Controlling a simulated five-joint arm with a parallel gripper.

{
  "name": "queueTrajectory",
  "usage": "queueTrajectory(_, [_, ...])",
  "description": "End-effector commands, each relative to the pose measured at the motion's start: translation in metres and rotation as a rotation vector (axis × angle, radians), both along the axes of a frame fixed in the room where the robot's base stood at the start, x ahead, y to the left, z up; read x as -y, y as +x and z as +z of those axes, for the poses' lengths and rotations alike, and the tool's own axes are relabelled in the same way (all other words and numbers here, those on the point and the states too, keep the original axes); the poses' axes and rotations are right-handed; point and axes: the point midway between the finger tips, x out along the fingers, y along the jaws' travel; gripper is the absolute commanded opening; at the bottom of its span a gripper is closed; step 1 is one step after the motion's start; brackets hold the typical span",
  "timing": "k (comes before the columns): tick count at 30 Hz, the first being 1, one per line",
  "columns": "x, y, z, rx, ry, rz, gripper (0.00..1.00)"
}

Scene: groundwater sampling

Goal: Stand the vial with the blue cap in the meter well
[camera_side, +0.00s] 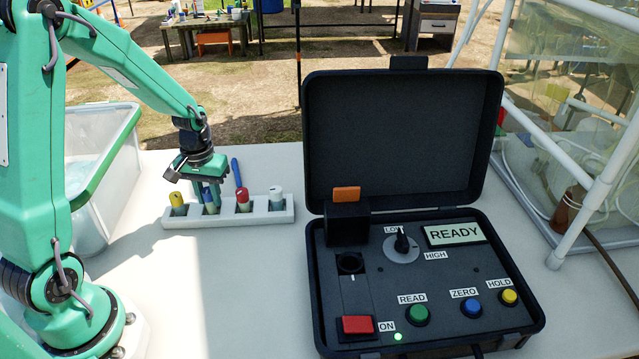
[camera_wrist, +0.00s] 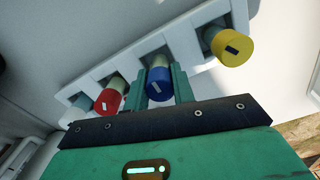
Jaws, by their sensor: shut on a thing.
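The vial with the blue cap (camera_side: 210,208) stands in the white rack (camera_side: 266,217), between the yellow-capped and red-capped vials. My gripper (camera_side: 206,192) reaches down over it from above. In the wrist view the blue cap (camera_wrist: 159,86) sits between the two green fingers (camera_wrist: 158,88), which are shut on the vial. The vial's lower part is hidden in the rack. The meter (camera_side: 430,275) lies in an open black case to the right. Its round well (camera_side: 350,263) is uncovered and looks empty; the black cover with an orange tab (camera_side: 346,194) stands raised behind it.
The rack also holds yellow-capped (camera_side: 178,203), red-capped (camera_side: 243,200) and white-capped (camera_side: 276,197) vials. A blue pen-like object (camera_side: 236,172) is behind it. The raised case lid (camera_side: 395,135) stands behind the meter. A clear bin (camera_side: 100,170) is at left. The display (camera_side: 455,234) reads READY.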

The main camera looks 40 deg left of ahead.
Motion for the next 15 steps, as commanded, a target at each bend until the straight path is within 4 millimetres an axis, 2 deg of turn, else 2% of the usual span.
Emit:
queueTrajectory(3, [0.0001,0.0000,-0.0060,0.001,0.001,0.000,0.03])
queueTrajectory(14, [0.0001,0.0000,-0.0083,0.000,0.000,0.000,0.03])
queueTrajectory(15, [0.0001,0.0000,-0.0085,0.001,0.001,0.000,0.29])
